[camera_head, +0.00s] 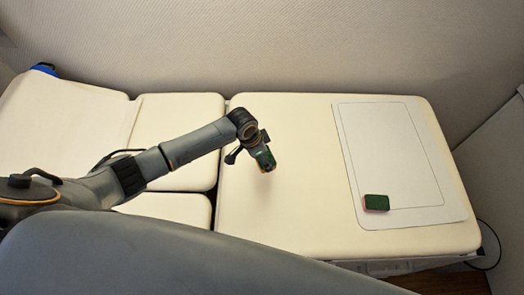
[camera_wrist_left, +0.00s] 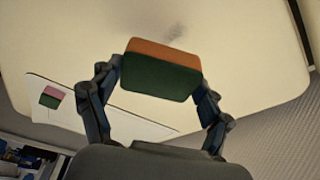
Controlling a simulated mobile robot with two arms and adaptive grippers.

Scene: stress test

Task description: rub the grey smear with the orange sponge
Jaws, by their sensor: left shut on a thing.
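My left gripper (camera_wrist_left: 160,92) is shut on the orange sponge (camera_wrist_left: 160,50), a block with an orange layer and a dark green layer. The orange layer faces away from the wrist, toward the cream padded surface (camera_head: 290,215). In the head view the left gripper (camera_head: 261,152) holds the sponge over the middle of that surface; I cannot tell whether it touches. The faint grey smear (camera_wrist_left: 176,32) shows on the surface just beyond the sponge in the left wrist view. I cannot make out the smear in the head view. My right gripper is not in view.
A second sponge (camera_head: 376,203), green and pink, lies on the lower left corner of a white sheet (camera_head: 412,214) at the right of the surface. A wall stands behind. The surface between the held sponge and the sheet is clear.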

